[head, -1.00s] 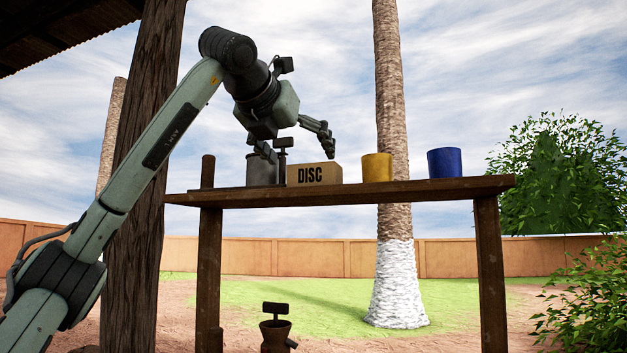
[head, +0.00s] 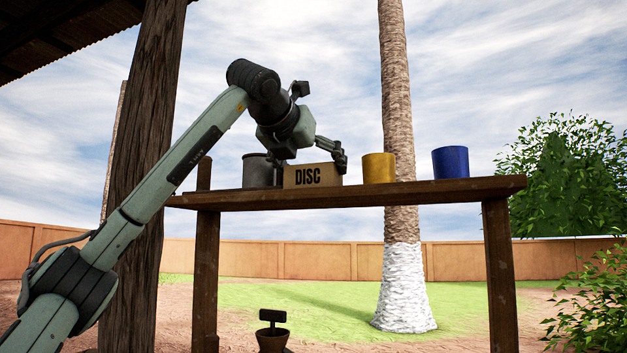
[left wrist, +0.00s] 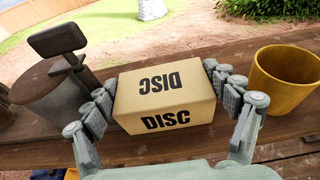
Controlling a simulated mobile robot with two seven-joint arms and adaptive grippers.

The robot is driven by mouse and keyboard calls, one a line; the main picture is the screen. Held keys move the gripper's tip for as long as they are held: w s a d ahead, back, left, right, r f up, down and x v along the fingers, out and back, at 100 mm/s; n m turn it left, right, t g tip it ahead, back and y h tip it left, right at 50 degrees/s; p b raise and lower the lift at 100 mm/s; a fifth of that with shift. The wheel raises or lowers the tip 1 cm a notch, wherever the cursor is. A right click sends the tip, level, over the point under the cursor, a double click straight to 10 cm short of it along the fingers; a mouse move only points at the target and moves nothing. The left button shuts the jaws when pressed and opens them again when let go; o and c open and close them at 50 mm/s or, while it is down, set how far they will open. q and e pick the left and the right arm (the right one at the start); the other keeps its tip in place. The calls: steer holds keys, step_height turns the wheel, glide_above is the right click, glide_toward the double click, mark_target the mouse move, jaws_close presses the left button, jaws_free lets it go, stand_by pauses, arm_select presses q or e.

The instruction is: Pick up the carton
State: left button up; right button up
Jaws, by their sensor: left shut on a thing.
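The carton (head: 313,176) is a tan box marked DISC. It rests on the wooden shelf between a grey pot and a yellow pot. It also shows in the left wrist view (left wrist: 165,98), seen from above. The finger on the left is partly hidden behind the carton in the head view. My right gripper is not in view.
The wooden shelf (head: 400,192) also bears a grey pot (head: 257,171) to the left, a yellow pot (head: 378,168) close to the right, and a blue pot (head: 450,162) farther right. A small signed pot (head: 272,339) stands below. A wooden post (head: 146,150) is at the left.

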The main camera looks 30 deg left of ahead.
arm_select(q)
steer(key=shift+c, duration=1.4)
steer(key=shift+r, duration=0.25)
step_height(320, 180, up, 4)
steer(key=shift+f+p, duration=0.25)
steer(key=shift+p, duration=0.3)
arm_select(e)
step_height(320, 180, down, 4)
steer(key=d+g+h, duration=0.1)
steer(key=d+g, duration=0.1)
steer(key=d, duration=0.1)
arm_select(q)
steer(key=s+d+b, duration=0.1)
steer(key=s+d, duration=0.3)
steer(key=s, duration=1.3)
steer(key=shift+s+d+f+b, duration=0.15)
steer(key=shift+s+f+b, duration=0.1)
steer(key=shift+s+b, duration=0.1)
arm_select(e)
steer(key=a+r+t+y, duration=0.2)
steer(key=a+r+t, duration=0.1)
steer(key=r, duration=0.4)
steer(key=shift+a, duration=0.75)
